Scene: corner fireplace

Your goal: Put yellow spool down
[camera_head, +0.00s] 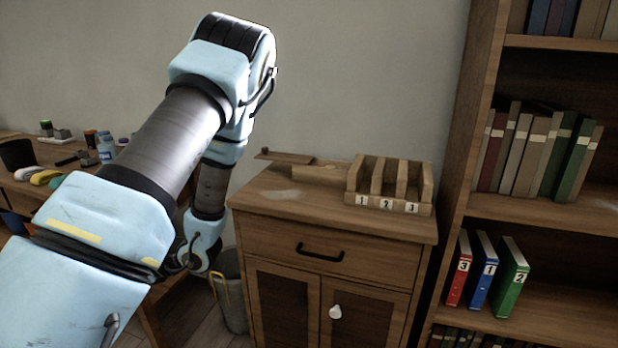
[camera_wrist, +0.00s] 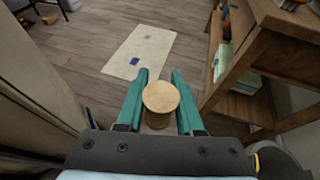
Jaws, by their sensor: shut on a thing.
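The spool (camera_wrist: 160,97) is in the wrist view, with a round, tan-yellow top disc and part of its narrower body showing below. My gripper (camera_wrist: 159,76) has its two teal fingers on either side of the spool and is shut on it. The spool is held in the air over the floor. In the head view my arm reaches up and then down left of the wooden cabinet (camera_head: 330,219); the gripper and spool are hidden there.
A workbench (camera_head: 32,190) with tools stands at the left. A grey bin (camera_head: 232,300) sits beside the cabinet. A numbered wooden rack (camera_head: 388,186) stands on the cabinet top. A bookshelf (camera_head: 560,210) is at the right. A pale mat (camera_wrist: 140,55) lies on the floor.

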